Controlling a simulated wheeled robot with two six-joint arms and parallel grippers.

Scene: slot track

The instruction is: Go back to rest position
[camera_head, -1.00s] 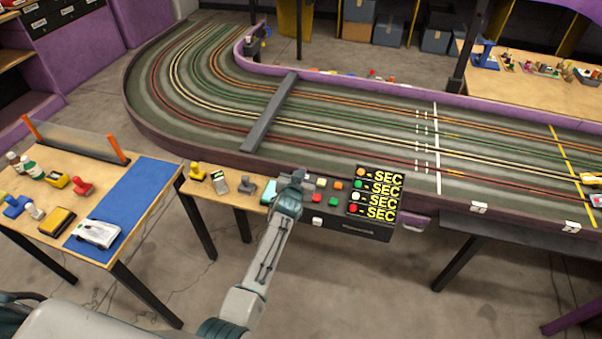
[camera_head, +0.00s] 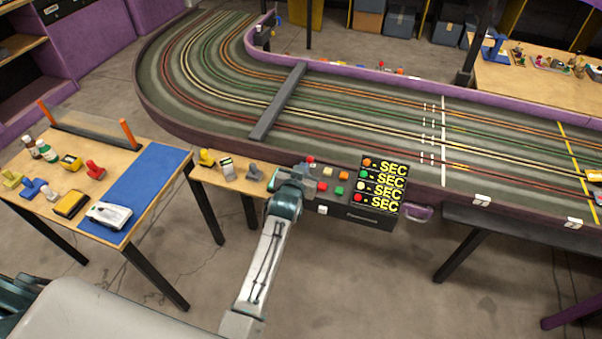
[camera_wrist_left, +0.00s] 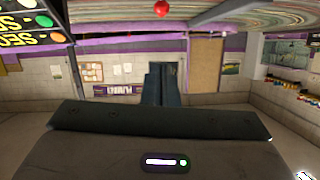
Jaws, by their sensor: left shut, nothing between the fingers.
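My left gripper (camera_head: 303,170) is at the end of my left arm, over the left end of the black control box (camera_head: 352,209). In the left wrist view its fingers (camera_wrist_left: 161,84) are together with nothing between them. Coloured buttons, among them a red one (camera_head: 322,187) and a green one (camera_head: 340,190), lie just right of the gripper in the head view. I cannot tell whether the gripper touches the box. The lit display (camera_head: 381,184) with several "SEC" rows stands on the box's right part. My right gripper is not in view.
The slot track (camera_head: 370,120) lies behind the box, with a grey bar (camera_head: 278,102) across it. A wooden table with a blue mat (camera_head: 149,180), a white toy car (camera_head: 108,214) and small tools stands at the left. Bare floor (camera_head: 390,290) is in front.

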